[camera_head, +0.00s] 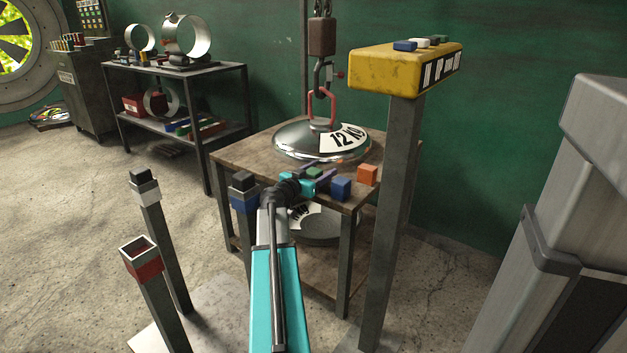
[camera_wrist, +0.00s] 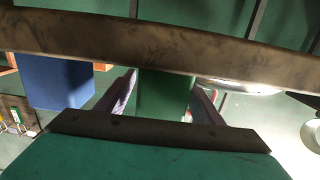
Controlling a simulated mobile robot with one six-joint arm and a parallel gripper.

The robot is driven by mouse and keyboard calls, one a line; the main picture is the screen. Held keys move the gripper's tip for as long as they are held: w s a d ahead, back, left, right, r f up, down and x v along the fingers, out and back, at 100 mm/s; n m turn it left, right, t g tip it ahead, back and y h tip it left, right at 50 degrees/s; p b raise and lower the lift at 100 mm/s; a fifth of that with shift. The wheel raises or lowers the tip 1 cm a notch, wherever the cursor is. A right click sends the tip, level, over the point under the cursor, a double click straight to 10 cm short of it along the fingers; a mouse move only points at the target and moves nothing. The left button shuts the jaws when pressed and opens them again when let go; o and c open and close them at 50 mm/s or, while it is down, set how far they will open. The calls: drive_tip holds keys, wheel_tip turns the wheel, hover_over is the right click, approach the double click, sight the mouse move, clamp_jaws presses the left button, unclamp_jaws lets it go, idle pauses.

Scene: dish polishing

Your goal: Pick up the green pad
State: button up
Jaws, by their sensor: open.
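The green pad (camera_head: 314,171) is a small block near the front edge of the wooden table, partly hidden by my gripper (camera_head: 319,178) in the head view. In the wrist view the green pad (camera_wrist: 163,97) shows between the two purple fingers of my gripper (camera_wrist: 162,100), which stand apart on either side of it. Narrow gaps show beside the pad, so the jaws are open around or just in front of it; the exact depth is unclear.
A blue block (camera_head: 341,188) and an orange block (camera_head: 367,174) sit right of the gripper on the table (camera_head: 232,158). A shiny 12 KG weight (camera_head: 290,143) stands behind, below a hanging chain hook (camera_head: 322,70). A yellow box (camera_head: 400,72) on a post rises at right.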

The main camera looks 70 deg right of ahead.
drive_tip(key=shift+c, duration=0.2)
drive_tip(key=c, duration=1.2)
drive_tip(key=shift+r, duration=0.1)
wheel_tip(320, 180, up, 10)
drive_tip(key=p, duration=0.3)
